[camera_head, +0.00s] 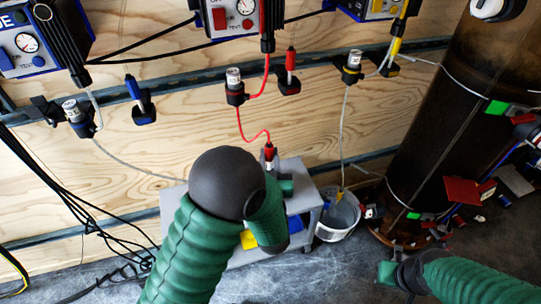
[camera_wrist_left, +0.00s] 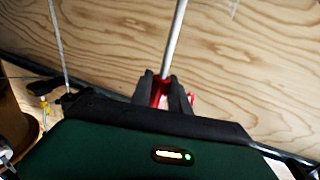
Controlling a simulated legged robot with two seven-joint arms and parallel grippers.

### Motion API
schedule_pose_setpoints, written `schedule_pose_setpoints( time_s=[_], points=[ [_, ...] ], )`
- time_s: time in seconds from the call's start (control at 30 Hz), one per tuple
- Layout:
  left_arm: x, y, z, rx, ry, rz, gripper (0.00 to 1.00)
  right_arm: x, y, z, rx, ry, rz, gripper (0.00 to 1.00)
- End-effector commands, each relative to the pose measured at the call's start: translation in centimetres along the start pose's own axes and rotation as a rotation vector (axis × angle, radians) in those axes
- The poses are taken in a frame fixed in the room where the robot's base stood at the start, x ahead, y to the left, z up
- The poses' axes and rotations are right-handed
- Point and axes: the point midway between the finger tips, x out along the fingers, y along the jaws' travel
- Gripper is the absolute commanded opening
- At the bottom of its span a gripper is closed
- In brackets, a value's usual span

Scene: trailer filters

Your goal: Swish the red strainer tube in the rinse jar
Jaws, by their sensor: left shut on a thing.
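The red strainer tube has a red grip (camera_head: 268,150) joined to a red hose, and its thin grey tube shows in the wrist view (camera_wrist_left: 174,40). The wrist view looks upside down. There my left gripper (camera_wrist_left: 163,92) is shut on the red part, and the grey tube runs out past the frame edge. In the head view my left arm covers most of the gripper and the grey tube's lower end. I cannot pick out the rinse jar. My right arm is at the lower right, and its fingers are not clear.
A grey cart (camera_head: 308,190) stands partly behind my left arm. To its right a white bucket (camera_head: 338,222) has a yellow-tipped line hanging in it. A brown cylinder (camera_head: 445,110) stands at the right. A red-and-black tool (camera_head: 290,62) sits in a holder on the wall rail.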

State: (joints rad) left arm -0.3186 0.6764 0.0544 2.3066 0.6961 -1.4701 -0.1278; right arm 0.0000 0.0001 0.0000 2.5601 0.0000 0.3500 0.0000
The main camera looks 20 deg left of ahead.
Motion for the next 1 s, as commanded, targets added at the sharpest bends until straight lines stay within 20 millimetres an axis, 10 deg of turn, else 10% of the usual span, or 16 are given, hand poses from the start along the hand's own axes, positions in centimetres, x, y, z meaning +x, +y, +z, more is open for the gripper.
schedule_pose_setpoints(
  time_s=[0.37,1.0],
  points=[
    [0.2,0.9,-2.5,-0.002,0.001,0.000,0.00,-2.1,0.0,-0.5,0.000,0.000,0.000,0.00],
    [-0.1,-0.4,-1.0,-0.001,0.002,0.001,0.00,-0.9,0.0,-0.2,0.000,0.000,0.000,0.00]
  ],
)
